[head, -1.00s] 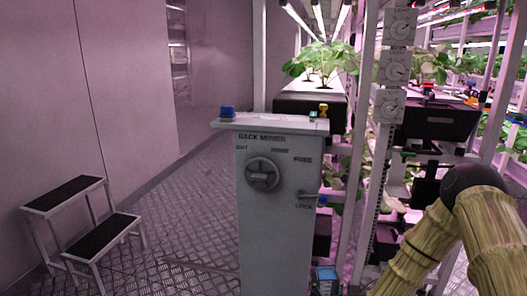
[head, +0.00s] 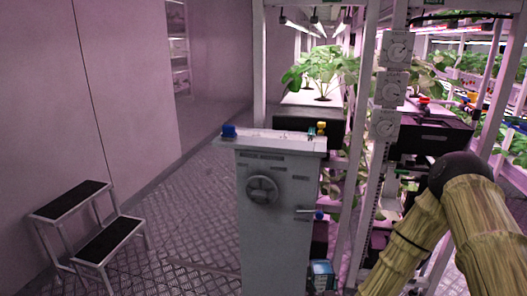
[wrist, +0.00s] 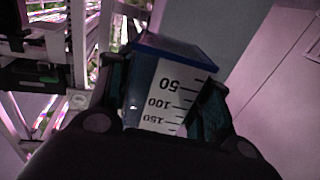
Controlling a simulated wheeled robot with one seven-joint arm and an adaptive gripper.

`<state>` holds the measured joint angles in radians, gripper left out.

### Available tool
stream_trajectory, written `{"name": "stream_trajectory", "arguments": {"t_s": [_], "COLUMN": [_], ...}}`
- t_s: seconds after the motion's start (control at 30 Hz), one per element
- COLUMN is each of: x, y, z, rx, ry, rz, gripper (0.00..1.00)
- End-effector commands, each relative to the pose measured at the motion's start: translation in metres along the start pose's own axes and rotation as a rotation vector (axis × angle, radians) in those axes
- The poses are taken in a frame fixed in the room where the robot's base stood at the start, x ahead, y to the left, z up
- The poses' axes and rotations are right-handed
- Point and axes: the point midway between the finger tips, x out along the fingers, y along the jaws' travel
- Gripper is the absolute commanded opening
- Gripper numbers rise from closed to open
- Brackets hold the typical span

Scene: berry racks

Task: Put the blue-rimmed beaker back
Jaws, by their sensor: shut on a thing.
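The blue-rimmed beaker (wrist: 165,95) is in my gripper in the wrist view. It has a blue edge (wrist: 170,46) and a white scale strip whose numbers 50, 100 and 150 read upside down. My gripper (wrist: 163,98) is shut on it, with one dark finger on each side. The lower part of the beaker in the picture is hidden by the gripper body. In the head view my gripper and the beaker do not show; only part of my arm is there, at the right.
A grey control pedestal (head: 272,215) with a round knob stands mid-view. Plant racks (head: 390,60) fill the right. A step stool (head: 85,225) stands left. The floor between is open.

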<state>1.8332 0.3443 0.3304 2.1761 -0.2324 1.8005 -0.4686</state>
Motion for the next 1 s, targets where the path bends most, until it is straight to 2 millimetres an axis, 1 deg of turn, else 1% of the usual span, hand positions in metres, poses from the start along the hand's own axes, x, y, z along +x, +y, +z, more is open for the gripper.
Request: {"name": "stream_trajectory", "arguments": {"t_s": [0.03,0.8,1.0], "x": [-0.002,-0.029,-0.034], "y": [-0.001,0.000,0.000], "z": [-0.018,-0.157,-0.186], "rx": [0.000,-0.003,-0.003], "ry": [0.000,0.000,0.000], "rz": [-0.001,-0.001,-0.001], "gripper": [0.26,0.26,0.26]}}
